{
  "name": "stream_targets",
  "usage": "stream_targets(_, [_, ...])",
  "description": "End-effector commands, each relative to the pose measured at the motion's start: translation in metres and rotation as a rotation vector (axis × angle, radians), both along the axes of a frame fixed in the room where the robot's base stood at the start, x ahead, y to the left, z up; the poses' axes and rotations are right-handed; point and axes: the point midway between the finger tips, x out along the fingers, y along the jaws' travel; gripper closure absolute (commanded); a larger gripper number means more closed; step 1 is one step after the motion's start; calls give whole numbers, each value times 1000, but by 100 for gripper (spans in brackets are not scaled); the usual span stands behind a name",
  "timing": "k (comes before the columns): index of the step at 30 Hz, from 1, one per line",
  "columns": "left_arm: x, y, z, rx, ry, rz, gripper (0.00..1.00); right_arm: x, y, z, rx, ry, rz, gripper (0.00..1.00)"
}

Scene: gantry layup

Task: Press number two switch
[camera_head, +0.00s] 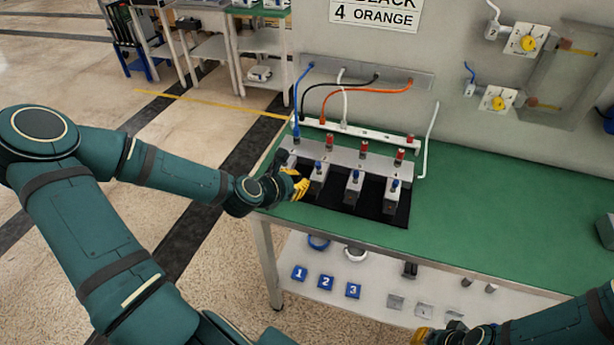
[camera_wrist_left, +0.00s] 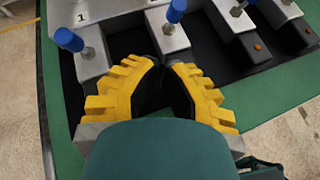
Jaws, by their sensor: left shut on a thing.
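A row of grey switch blocks with blue-tipped levers stands on a black mat (camera_head: 340,205). The number two switch block (camera_head: 318,186) is second from the left; in the left wrist view its block (camera_wrist_left: 166,38) and blue lever tip (camera_wrist_left: 176,10) are just past my fingertips. The first block (camera_wrist_left: 88,62) is left of it, near a label "1". My left gripper (camera_head: 302,184), also in the left wrist view (camera_wrist_left: 164,64), has its yellow fingers drawn together at block two's front; what is between the tips is hidden. My right gripper (camera_head: 423,337) is partly cut off at the bottom.
A grey panel with blue, black, white and orange cables (camera_head: 366,90) stands behind the blocks. A lower shelf (camera_head: 330,275) holds blue numbered tiles and other small parts. Dial switches (camera_head: 524,42) are on the wall.

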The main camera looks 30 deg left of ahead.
Motion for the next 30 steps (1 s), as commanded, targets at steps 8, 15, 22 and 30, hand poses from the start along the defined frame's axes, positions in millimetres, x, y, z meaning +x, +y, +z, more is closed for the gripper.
stream_targets(8, [28, -7, 9, 4, -2, 0, 100, 1, 0, -6, 0, -3, 0, 100])
stream_targets(15, [33, -8, 11, 3, -2, -1, 100, 2, 0, -7, -1, -4, 0, 100])
stream_targets(22, [33, -8, 11, 3, -2, -1, 100, 2, 0, -7, 0, -4, -1, 100])
stream_targets(30, [34, -8, 15, -4, 25, 0, 100, 0, 0, 4, 0, -1, 0, 100])
